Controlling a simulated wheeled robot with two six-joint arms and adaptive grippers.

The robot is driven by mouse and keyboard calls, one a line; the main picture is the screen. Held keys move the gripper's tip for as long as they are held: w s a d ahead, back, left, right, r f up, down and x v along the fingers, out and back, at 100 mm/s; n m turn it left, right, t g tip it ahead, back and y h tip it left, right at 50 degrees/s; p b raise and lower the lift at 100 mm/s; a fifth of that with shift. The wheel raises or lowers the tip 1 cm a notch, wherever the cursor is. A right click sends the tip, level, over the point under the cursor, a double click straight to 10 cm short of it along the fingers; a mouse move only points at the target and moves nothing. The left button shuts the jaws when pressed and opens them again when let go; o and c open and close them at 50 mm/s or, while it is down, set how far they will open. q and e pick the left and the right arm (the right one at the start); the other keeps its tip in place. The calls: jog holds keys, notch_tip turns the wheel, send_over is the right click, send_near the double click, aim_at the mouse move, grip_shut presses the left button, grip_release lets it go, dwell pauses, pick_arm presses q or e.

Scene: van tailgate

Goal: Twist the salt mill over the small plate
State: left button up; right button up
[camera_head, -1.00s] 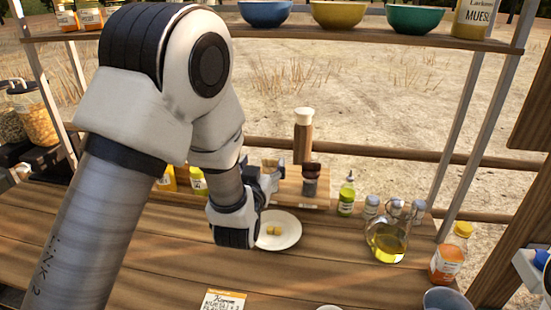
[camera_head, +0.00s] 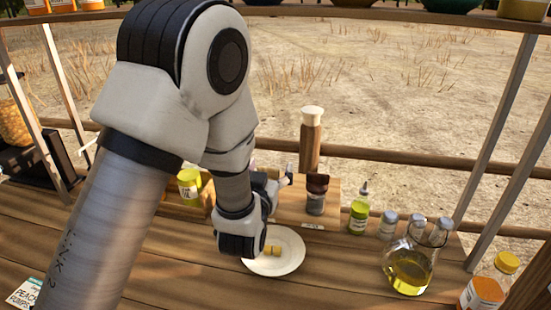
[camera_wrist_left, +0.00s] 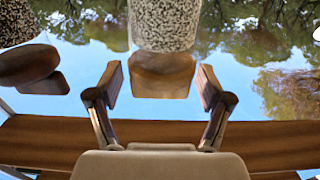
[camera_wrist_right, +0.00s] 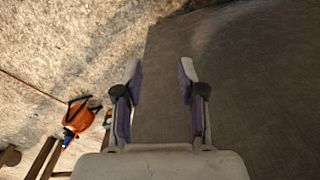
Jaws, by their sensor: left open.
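Gaps show on both sides. In the head view my arm hides this mill. A dark-topped mill (camera_head: 317,192) stands to the right. My right gripper (camera_wrist_right: 158,80) is open and empty.
A tall wooden mill with a cream top (camera_head: 311,140) stands behind. A green bottle (camera_head: 358,215), an oil flask (camera_head: 408,272) and an orange-labelled jar (camera_head: 482,292) stand to the right. A yellow-lidded jar (camera_head: 189,187) is left of my gripper.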

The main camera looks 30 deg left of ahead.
pick_arm(q)
jog(key=shift+s+r, duration=0.25)
jog(key=shift+s, duration=0.1)
jog(key=shift+s+d+r, duration=0.15)
jog(key=shift+s+r, duration=0.05)
jog(key=shift+s, duration=0.1)
jog(key=shift+c, duration=1.4)
jog(key=c, duration=0.9)
pick_arm(e)
jog(key=shift+s+d+r, duration=0.1)
jog(key=shift+s+r, duration=0.05)
jog(key=shift+s, duration=0.25)
pick_arm(q)
jog(key=shift+f+m+h, duration=0.1)
jog(key=shift+m+h, duration=0.2)
jog(key=shift+h, duration=0.1)
